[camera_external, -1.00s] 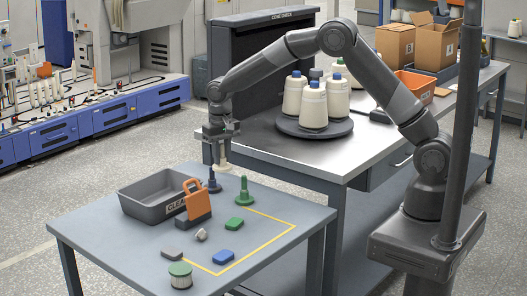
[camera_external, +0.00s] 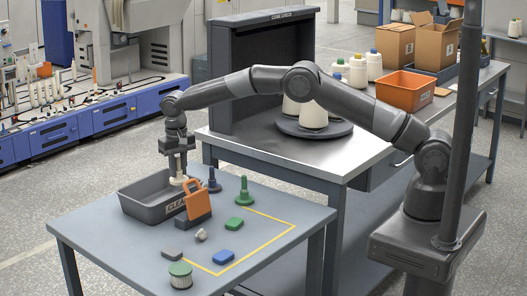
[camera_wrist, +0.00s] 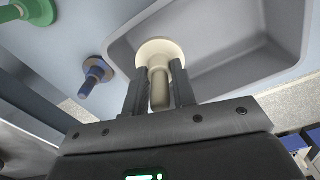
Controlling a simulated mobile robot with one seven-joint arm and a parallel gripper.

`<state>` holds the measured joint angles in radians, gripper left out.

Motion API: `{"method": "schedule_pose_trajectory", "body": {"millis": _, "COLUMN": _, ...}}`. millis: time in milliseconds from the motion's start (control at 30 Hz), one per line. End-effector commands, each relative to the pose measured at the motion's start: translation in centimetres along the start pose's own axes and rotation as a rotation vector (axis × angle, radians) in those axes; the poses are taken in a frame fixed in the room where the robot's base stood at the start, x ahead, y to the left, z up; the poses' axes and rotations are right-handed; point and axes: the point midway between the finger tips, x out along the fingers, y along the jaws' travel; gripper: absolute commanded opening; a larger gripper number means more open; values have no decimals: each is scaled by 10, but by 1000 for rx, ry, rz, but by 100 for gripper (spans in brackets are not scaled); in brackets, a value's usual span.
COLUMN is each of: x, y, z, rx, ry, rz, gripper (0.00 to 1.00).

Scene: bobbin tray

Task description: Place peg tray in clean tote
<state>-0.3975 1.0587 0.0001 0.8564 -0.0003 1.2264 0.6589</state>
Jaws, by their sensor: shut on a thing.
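My gripper (camera_external: 177,160) is shut on a cream peg with a round flared base (camera_external: 180,180). In the wrist view my gripper (camera_wrist: 159,85) has its two fingers on either side of the stem, and the peg's wide base (camera_wrist: 160,48) faces away from me. The grey clean tote (camera_external: 142,210) stands at the table's back left, its label partly hidden by an orange handled piece. The peg appears over the tote's right back part; its exact height is unclear. The tote's wall (camera_wrist: 289,30) also shows in the wrist view.
A navy peg (camera_external: 214,182) and a green peg (camera_external: 244,192) stand to the right.

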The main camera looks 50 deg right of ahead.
Motion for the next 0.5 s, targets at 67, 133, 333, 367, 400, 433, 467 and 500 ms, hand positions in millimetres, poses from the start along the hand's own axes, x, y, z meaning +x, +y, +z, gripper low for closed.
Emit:
{"method": "schedule_pose_trajectory", "body": {"millis": 67, "x": 14, "y": 0, "z": 0, "rx": 0, "ry": -2, "rz": 2, "gripper": 1}}
{"method": "schedule_pose_trajectory", "body": {"millis": 133, "x": 20, "y": 0, "z": 0, "rx": 0, "ry": -1, "rz": 1, "gripper": 1}}
{"method": "schedule_pose_trajectory", "body": {"millis": 333, "x": 47, "y": 1, "z": 0, "rx": 0, "ry": -2, "rz": 2, "gripper": 1}}
{"method": "schedule_pose_trajectory", "body": {"millis": 367, "x": 52, "y": 1, "z": 0, "rx": 0, "ry": -2, "rz": 1, "gripper": 1}}
{"method": "schedule_pose_trajectory", "body": {"millis": 400, "x": 58, "y": 1, "z": 0, "rx": 0, "ry": -2, "rz": 1, "gripper": 1}}
{"method": "schedule_pose_trajectory", "body": {"millis": 433, "x": 63, "y": 1, "z": 0, "rx": 0, "ry": -2, "rz": 1, "gripper": 1}}
{"method": "schedule_pose_trajectory", "body": {"millis": 467, "x": 66, "y": 0, "z": 0, "rx": 0, "ry": -1, "rz": 1, "gripper": 1}}
{"method": "schedule_pose_trajectory", "body": {"millis": 500, "x": 68, "y": 0, "z": 0, "rx": 0, "ry": 0, "rz": 0, "gripper": 1}}
